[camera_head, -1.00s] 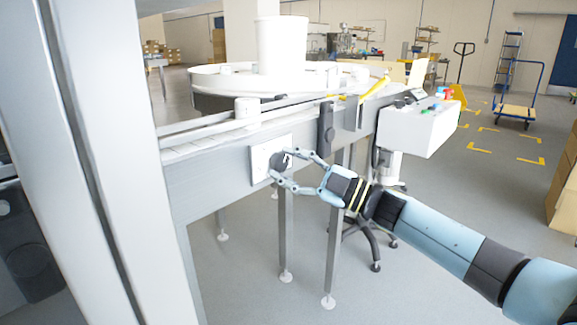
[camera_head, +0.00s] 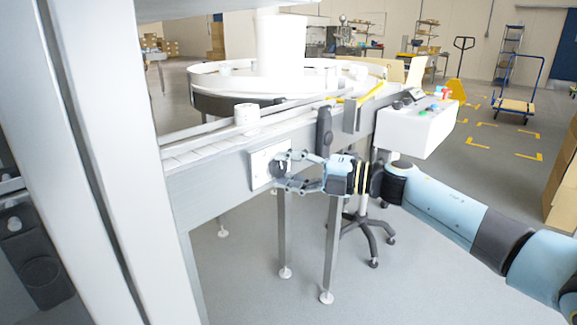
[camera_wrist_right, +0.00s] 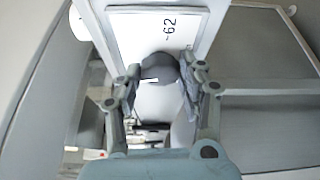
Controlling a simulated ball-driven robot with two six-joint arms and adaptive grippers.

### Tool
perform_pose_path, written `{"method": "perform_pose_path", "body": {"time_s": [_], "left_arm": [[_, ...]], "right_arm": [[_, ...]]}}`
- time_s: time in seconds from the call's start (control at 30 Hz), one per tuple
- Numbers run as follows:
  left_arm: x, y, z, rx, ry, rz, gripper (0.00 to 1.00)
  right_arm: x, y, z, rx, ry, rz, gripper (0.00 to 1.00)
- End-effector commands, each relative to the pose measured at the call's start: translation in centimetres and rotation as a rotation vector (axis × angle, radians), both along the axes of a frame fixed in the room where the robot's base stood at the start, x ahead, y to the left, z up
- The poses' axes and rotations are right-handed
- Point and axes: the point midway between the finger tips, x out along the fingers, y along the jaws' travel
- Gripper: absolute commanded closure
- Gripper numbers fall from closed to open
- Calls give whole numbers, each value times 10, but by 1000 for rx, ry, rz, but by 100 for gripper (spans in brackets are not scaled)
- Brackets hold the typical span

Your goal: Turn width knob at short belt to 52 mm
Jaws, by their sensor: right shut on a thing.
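The width knob (camera_head: 280,164) is a dark round knob on a white plate (camera_head: 261,167) on the side of the short belt (camera_head: 195,152). In the right wrist view the knob (camera_wrist_right: 160,68) carries a short white pointer mark, and the plate (camera_wrist_right: 150,35) shows the printed number 62. Other numbers on the scale are hidden or out of view. My right gripper (camera_head: 282,171) is shut on the knob; in the right wrist view its fingers (camera_wrist_right: 160,85) sit on both sides of it. My left gripper is not in view.
A white control box (camera_head: 415,128) with coloured buttons stands right of the belt. A round turntable (camera_head: 285,85) is behind it. A small white container (camera_head: 247,114) stands on the belt. A white post (camera_head: 95,160) fills the left side. Metal legs (camera_head: 283,240) stand below the belt.

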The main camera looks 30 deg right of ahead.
Motion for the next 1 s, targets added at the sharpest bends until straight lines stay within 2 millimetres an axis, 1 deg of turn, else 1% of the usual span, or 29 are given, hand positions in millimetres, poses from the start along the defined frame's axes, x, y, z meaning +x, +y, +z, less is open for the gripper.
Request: {"method": "perform_pose_path", "body": {"time_s": [0.2, 0.6, 0.63, 0.8, 1.0], "left_arm": [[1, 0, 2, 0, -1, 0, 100], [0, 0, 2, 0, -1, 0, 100], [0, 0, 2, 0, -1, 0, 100], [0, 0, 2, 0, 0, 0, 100], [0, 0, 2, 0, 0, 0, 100]], "right_arm": [[-1, 0, -3, -37, -8, 2, 93], [-2, 0, -3, -42, -9, 2, 93], [-2, 0, -3, -41, -8, 2, 58], [-1, 0, -2, -41, -10, 2, 38], [-1, 0, -1, -40, -12, 1, 38]]}}
